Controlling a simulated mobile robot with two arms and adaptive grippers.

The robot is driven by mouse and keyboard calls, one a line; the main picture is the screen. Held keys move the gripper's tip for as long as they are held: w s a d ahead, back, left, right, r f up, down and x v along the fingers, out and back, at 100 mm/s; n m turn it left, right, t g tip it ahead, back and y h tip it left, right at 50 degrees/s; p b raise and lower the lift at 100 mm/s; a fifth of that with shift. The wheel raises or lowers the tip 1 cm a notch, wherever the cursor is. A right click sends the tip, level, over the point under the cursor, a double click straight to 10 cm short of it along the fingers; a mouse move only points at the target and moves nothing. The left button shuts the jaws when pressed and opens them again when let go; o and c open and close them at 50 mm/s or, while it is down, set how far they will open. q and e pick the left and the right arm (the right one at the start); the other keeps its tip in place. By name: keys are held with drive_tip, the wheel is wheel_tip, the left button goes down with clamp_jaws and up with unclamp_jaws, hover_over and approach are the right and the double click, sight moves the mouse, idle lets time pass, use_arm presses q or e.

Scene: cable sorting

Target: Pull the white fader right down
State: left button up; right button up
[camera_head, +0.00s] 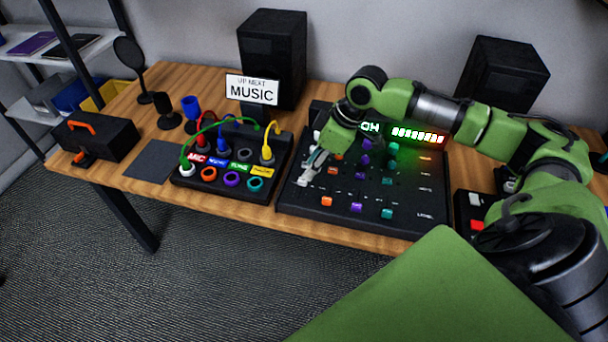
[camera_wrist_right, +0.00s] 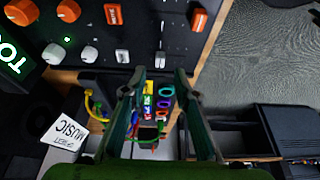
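The white fader (camera_wrist_right: 160,60) shows in the right wrist view as a small white cap on the black mixer panel (camera_wrist_right: 90,30). It lies between the lines of my right gripper's (camera_wrist_right: 159,74) two fingertips. The fingers are spread apart, with a gap on each side of the cap; I cannot tell how far the tips are above the panel. In the head view my right gripper (camera_head: 312,168) points down at the left edge of the mixer (camera_head: 340,190) and largely covers the white column. My left gripper is not in view.
An orange fader (camera_head: 327,201), a purple fader (camera_head: 356,207) and a teal fader (camera_head: 387,214) sit right of the gripper. A cable patch box (camera_head: 215,198) stands close on the left, with several plugged cables. A MUSIC sign (camera_head: 252,89) and speaker (camera_head: 272,55) stand behind.

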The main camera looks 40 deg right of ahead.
sight(303, 180)
drive_tip(key=x, duration=0.4)
drive_tip(key=shift+f, duration=0.15)
drive_tip(key=shift+w+a+f, duration=0.1)
drive_tip(key=shift+f, duration=0.2)
drive_tip(key=shift+w+a+f, duration=0.1)
drive_tip(key=shift+w+f, duration=0.05)
drive_tip(key=shift+f, duration=0.15)
drive_tip(key=c, duration=0.3)
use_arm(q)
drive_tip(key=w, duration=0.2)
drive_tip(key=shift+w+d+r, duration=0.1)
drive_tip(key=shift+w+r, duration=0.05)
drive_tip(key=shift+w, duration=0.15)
use_arm(e)
clamp_jaws()
